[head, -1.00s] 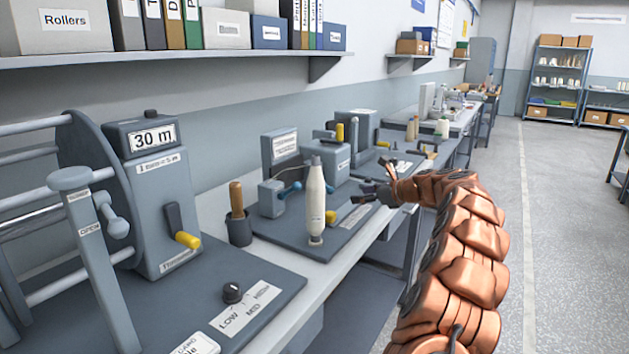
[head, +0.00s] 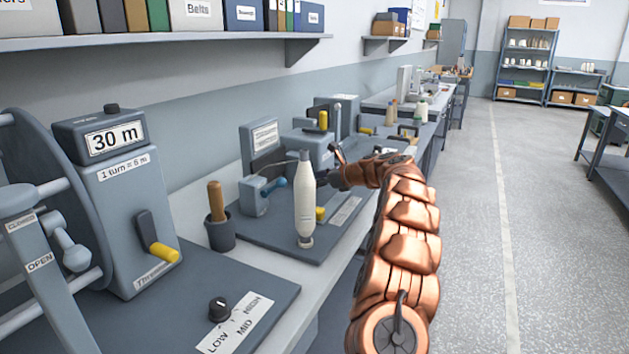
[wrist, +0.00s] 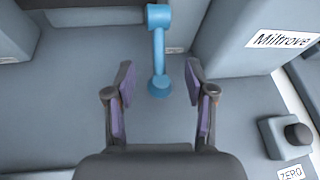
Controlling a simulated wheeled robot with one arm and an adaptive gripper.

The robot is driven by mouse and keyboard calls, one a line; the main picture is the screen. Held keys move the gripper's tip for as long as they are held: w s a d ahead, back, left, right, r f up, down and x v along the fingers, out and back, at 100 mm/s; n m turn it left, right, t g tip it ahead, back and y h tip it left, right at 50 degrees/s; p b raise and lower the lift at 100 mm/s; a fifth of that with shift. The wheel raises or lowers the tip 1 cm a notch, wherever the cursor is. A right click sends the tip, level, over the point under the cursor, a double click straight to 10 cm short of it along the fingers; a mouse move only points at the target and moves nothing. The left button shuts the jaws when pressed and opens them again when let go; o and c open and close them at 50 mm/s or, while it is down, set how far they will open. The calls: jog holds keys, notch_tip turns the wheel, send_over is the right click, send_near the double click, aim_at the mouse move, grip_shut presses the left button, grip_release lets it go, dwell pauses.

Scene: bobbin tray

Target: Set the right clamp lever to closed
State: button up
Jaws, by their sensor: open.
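In the wrist view a blue clamp lever (wrist: 158,50) stands between the fingers of my gripper (wrist: 159,70). It has a round knob at the top of the picture and a round pivot nearer to me. The fingers are open, one on each side, with a gap to the lever on both sides. In the head view my gripper (head: 335,166) is over the grey machine base, behind the white bobbin. A blue lever (head: 275,183) shows there left of the bobbin; I cannot tell whether it is the same one. No open or closed mark is readable beside the lever.
A tall white bobbin (head: 305,205) stands upright near my arm. In the wrist view a box labelled Miltrove (wrist: 240,45) rises to the right, with a dark ZERO knob (wrist: 297,134) in front. A 30 m counter machine (head: 125,195) stands at the left.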

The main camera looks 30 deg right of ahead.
jog(key=shift+w+a+f, duration=0.1)
jog(key=shift+w+f, duration=0.1)
jog(key=shift+w, duration=0.1)
grip_shut()
dwell(0.4)
jog(key=shift+a, duration=0.15)
jog(key=shift+p, duration=0.3)
